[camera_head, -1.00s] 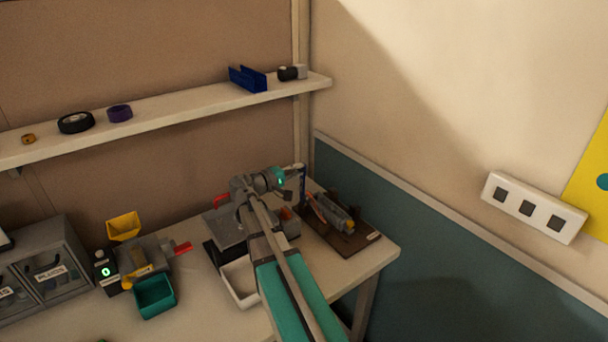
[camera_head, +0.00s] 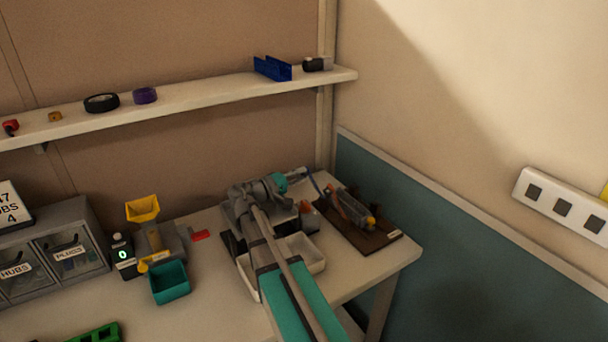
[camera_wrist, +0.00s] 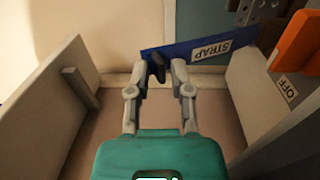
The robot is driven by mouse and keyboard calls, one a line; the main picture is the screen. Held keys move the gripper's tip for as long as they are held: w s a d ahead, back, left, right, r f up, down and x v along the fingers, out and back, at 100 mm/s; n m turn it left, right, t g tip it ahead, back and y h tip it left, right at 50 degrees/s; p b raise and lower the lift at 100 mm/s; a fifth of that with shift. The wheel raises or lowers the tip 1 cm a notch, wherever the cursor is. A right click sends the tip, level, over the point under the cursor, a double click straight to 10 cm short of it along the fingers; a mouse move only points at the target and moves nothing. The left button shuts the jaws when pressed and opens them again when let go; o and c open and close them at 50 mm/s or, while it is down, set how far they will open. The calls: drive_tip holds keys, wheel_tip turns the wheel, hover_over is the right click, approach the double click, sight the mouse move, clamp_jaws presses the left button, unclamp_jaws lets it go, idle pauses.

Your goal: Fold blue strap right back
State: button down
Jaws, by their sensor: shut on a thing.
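The blue strap (camera_wrist: 192,48), with a white STRAP label, crosses the top of the wrist view. My gripper (camera_wrist: 161,70) is shut on the strap at its left end, where a dark tab (camera_wrist: 157,66) shows between the fingertips. In the head view my gripper (camera_head: 299,174) is left of the brown board (camera_head: 392,236), above the table's back. The thin blue strap (camera_head: 314,183) slants from it down to the grey device (camera_head: 355,206) on that board. The strap's far end is hidden in the wrist view.
An orange part (camera_wrist: 298,44) and a grey panel with an OFF label (camera_wrist: 287,89) stand close on the right. A white tray (camera_head: 315,258) lies under my arm. A teal bin (camera_head: 170,284) and yellow bin (camera_head: 143,208) are left. A shelf (camera_head: 200,101) runs above.

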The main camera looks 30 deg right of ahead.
drive_tip(key=shift+s+d+f, duration=0.1)
drive_tip(key=shift+s+f, duration=0.05)
drive_tip(key=shift+f, duration=0.1)
drive_tip(key=c, duration=0.6)
unclamp_jaws()
drive_tip(key=shift+d+f, duration=0.15)
drive_tip(key=shift+c, duration=0.2)
drive_tip(key=shift+o, duration=0.2)
